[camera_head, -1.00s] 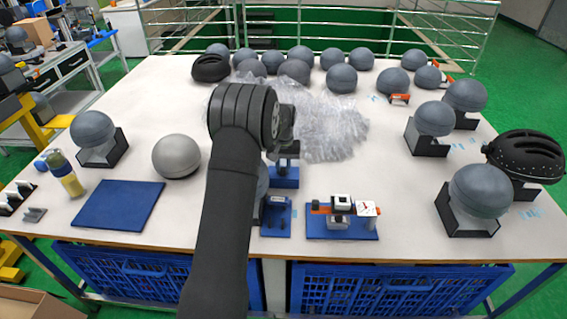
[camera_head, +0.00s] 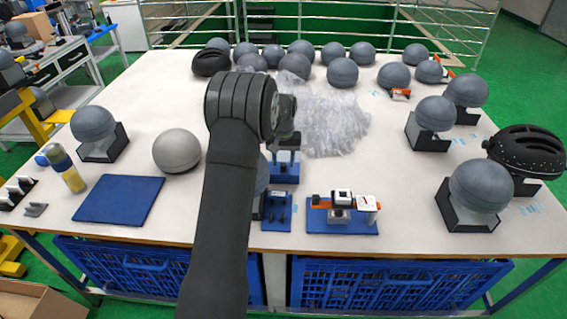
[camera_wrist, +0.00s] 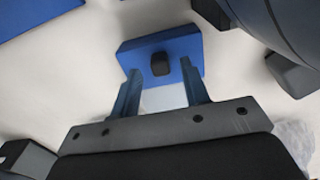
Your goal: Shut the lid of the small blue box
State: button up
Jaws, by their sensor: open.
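The small blue box (camera_head: 285,174) stands near the middle front of the table, partly hidden behind my arm in the head view. In the wrist view a blue panel with a black knob (camera_wrist: 160,64) shows, which looks like part of this box. I cannot tell how far its lid stands open. My gripper (camera_wrist: 160,70) is open and empty, its two fingers apart on either side of the knob at the panel's near edge. I cannot tell whether they touch it. In the head view my gripper (camera_head: 285,153) is just above the box.
A blue stand (camera_head: 277,213) and a blue base with an orange-and-white device (camera_head: 341,215) sit in front. Crumpled clear wrap (camera_head: 335,122) lies behind. A grey ball (camera_head: 177,151) and blue mat (camera_head: 119,200) are left. Grey balls on black stands are right.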

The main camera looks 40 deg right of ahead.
aim_at(284, 164)
notch_tip(284, 164, up, 16)
jog(key=shift+f, duration=0.15)
dwell(0.3)
notch_tip(284, 164, down, 18)
jog(key=shift+r, duration=0.25)
dwell(0.3)
